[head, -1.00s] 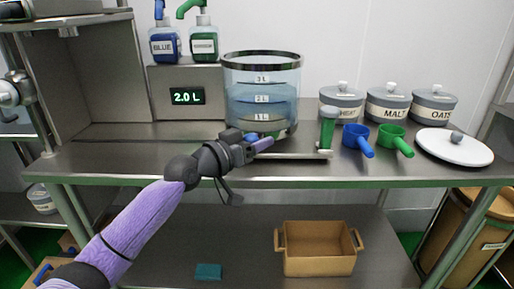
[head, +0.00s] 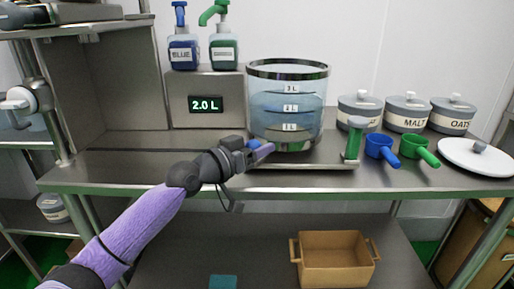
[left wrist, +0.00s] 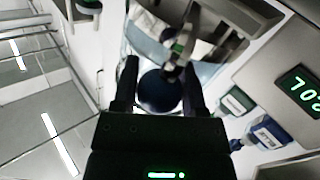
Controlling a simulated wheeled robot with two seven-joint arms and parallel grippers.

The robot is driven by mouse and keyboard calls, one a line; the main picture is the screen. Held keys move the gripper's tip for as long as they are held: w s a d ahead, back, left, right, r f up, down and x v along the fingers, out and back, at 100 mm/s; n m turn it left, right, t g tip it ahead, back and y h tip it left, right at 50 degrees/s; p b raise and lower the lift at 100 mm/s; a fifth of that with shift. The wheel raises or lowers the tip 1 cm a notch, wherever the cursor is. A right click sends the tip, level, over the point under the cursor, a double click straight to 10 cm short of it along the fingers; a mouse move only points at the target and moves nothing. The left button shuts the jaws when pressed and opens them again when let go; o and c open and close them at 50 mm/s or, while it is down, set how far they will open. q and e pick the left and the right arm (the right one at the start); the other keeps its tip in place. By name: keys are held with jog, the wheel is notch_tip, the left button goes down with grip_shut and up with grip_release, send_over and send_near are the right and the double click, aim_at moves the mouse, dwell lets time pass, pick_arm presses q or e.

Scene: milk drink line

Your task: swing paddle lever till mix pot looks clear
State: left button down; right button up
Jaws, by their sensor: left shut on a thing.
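The mix pot (head: 287,107) is a clear cylinder with a dark rim and marks for 1 L, 2 L and 3 L. Its liquid is pale blue, with a green patch low down. My left gripper (head: 262,151) is in front of the pot's lower left side. In the left wrist view its fingers are shut on a dark blue round knob (left wrist: 160,92), which seems to be the paddle lever's end. The rest of the lever is mostly hidden. My right gripper is not in view.
Blue (head: 380,149) and green (head: 418,149) scoops, lidded jars (head: 407,113) and a white lid (head: 478,157) are further right. The display box (head: 205,101) carries two pump bottles. A crate (head: 336,262) sits below.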

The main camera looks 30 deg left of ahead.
pick_arm(q)
jog(key=shift+a+r, duration=0.25)
jog(key=shift+r, duration=0.1)
dwell(0.9)
jog(key=c, duration=0.5)
grip_release()
jog(key=shift+c, duration=0.2)
jog(key=shift+o, duration=0.6)
jog(key=shift+f, duration=0.15)
jog(key=shift+s, duration=0.1)
jog(key=v, duration=0.9)
jog(key=shift+s+p, duration=0.3)
jog(key=shift+s, duration=0.05)
